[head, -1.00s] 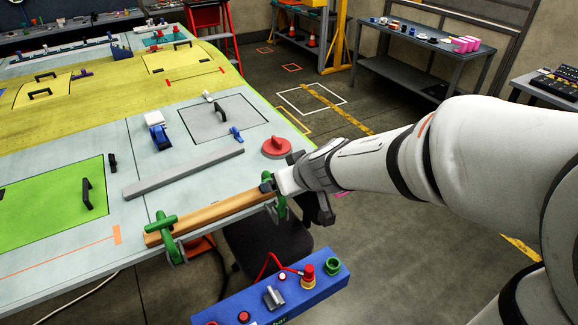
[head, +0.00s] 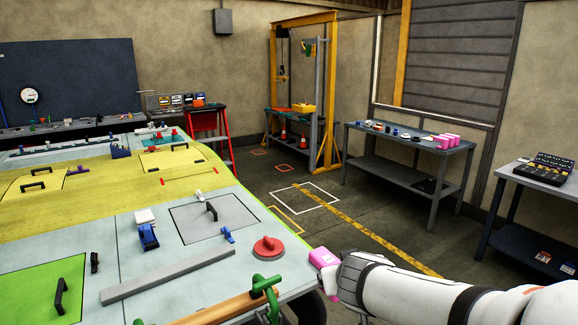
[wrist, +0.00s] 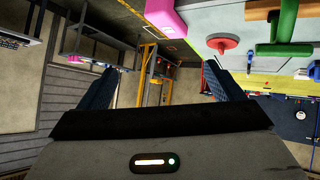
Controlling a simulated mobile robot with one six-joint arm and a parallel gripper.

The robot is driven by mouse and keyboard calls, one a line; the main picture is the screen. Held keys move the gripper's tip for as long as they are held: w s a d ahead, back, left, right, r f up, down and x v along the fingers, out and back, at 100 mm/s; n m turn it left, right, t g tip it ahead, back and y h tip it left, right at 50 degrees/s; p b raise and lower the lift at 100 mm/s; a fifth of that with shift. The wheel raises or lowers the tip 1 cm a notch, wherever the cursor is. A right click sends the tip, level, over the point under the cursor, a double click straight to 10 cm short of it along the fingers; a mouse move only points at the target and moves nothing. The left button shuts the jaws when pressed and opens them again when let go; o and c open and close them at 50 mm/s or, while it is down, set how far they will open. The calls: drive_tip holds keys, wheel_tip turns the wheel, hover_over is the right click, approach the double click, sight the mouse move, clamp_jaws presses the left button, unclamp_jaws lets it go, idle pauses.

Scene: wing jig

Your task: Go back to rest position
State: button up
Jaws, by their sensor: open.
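My gripper (wrist: 155,72) is open in the wrist view, with its two dark fingers far apart and nothing between them. In the head view my white arm comes in from the lower right, beside the wing jig's edge. A green clamp (head: 265,292) sits on a wooden bar (head: 222,310) at the jig's near edge. The clamp also shows at the upper right of the wrist view (wrist: 284,22). A pink block (head: 323,257) shows just beyond my wrist in the head view and at the top of the wrist view (wrist: 167,17). What it rests on is hidden.
The jig's panel carries a red round knob (head: 268,247), a grey bar (head: 170,275) and a blue clamp (head: 148,237). A grey table (head: 405,140) with pink items and a yellow gantry (head: 330,95) stand at the back. The marked floor (head: 370,240) between is clear.

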drive_tip(key=s+d+f+m+g+h+b, duration=0.2)
drive_tip(key=s+d+f+g, duration=0.15)
drive_tip(key=s+d, duration=0.3)
drive_tip(key=s+a+f+g+y+b, duration=0.2)
drive_tip(key=s+f, duration=0.3)
drive_tip(key=s, duration=0.5)
drive_tip(key=shift+s+a+g+y, duration=0.2)
drive_tip(key=shift+a+g+y, duration=0.45)
drive_tip(key=shift+g, duration=0.2)
